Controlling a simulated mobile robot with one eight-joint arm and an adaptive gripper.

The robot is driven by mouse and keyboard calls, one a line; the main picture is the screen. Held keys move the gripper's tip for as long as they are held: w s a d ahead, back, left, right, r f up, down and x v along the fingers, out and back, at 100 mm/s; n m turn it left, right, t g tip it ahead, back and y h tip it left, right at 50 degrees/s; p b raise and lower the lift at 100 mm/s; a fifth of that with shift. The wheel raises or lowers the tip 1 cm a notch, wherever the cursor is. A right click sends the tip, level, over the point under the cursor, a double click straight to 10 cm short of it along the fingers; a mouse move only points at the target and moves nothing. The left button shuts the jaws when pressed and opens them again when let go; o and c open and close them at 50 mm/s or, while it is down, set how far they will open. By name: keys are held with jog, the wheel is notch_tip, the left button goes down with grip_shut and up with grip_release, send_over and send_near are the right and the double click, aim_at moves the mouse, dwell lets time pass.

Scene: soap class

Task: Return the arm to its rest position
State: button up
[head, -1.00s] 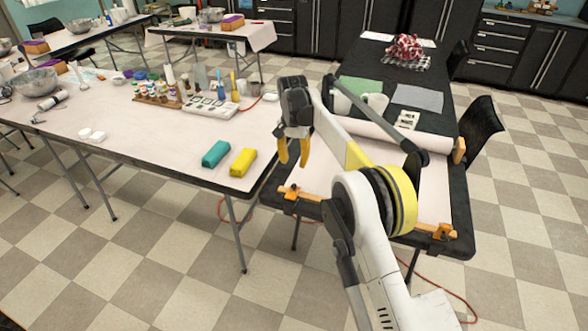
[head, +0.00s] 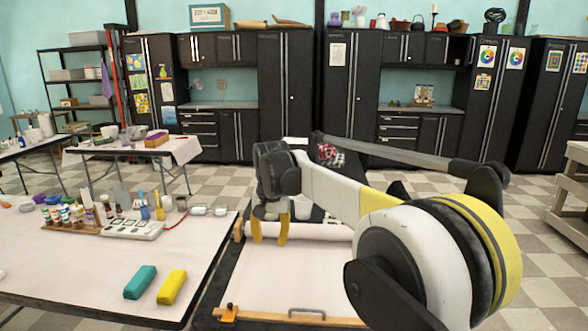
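My gripper (head: 270,240) hangs at the end of my raised arm in the head view. Its two yellow fingers point down and stand apart, with nothing seen between them. It appears in front of the dark table with the white paper roll (head: 320,232). My arm crosses the right half of the view and hides much of that table. A teal block (head: 140,282) and a yellow block (head: 172,287) lie side by side on the white-covered table (head: 60,262) at left, apart from the gripper.
Paint bottles (head: 68,214) and a white tray (head: 128,229) stand on the left table. Another table (head: 180,150) stands behind it. Black cabinets (head: 285,95) line the back wall. A wooden cart (head: 572,195) stands at far right. Checkered floor (head: 535,255) is open at right.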

jog(key=s+d+r+t, duration=0.1)
jog(key=s+d+r, duration=0.3)
jog(key=s+d, duration=0.4)
jog(key=s+d+r+t, duration=0.1)
jog(key=s+d+r, duration=0.2)
jog(key=s+d, duration=0.45)
jog(key=s+d+f+t, duration=0.1)
jog(key=s+d+f, duration=0.3)
jog(key=s, duration=0.5)
jog(key=s+d+f+t, duration=0.2)
jog(key=s+d+f, duration=0.2)
jog(key=s, duration=0.6)
jog(key=shift+d+f+n+h, duration=0.3)
jog(key=shift+d+h, duration=0.1)
jog(key=shift+d, duration=0.8)
jog(key=shift+s, duration=0.1)
